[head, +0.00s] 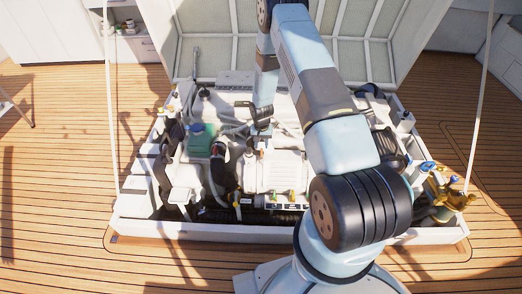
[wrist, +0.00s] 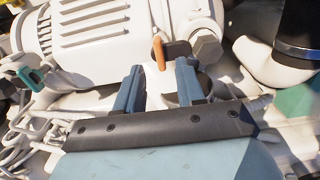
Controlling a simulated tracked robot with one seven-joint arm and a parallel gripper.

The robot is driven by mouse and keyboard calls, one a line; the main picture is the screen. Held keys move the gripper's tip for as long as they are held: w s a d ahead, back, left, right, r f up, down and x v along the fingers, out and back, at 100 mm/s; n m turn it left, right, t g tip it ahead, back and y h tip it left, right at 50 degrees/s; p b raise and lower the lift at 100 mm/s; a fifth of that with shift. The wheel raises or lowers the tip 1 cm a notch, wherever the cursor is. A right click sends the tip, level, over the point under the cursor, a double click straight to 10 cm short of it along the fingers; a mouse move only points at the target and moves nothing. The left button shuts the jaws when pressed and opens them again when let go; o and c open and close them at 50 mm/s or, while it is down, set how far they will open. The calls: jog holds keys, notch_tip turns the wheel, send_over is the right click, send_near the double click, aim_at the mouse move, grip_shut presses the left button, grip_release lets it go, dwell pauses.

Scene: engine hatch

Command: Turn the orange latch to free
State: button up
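The orange latch (wrist: 159,53) is a small upright orange lever in the wrist view, beside a dark round fitting and a grey hex bolt head. My gripper (wrist: 159,67) has its two blue fingers apart, one on each side of the latch's line. The latch stands at or just beyond the fingertips; I cannot tell whether either finger touches it. Nothing is held. In the head view my gripper (head: 259,137) points down over the middle of the engine, and I cannot make out the latch there.
The white engine block (head: 275,170) fills the hatch under my arm. In the wrist view a ribbed white housing (wrist: 95,30) is at upper left, a black-and-white pipe (wrist: 262,55) at right, and looped cables (wrist: 35,135) at lower left. The raised hatch lid (head: 205,45) stands behind.

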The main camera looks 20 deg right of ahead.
jog(key=shift+f, duration=2.2)
jog(key=shift+c, duration=0.2)
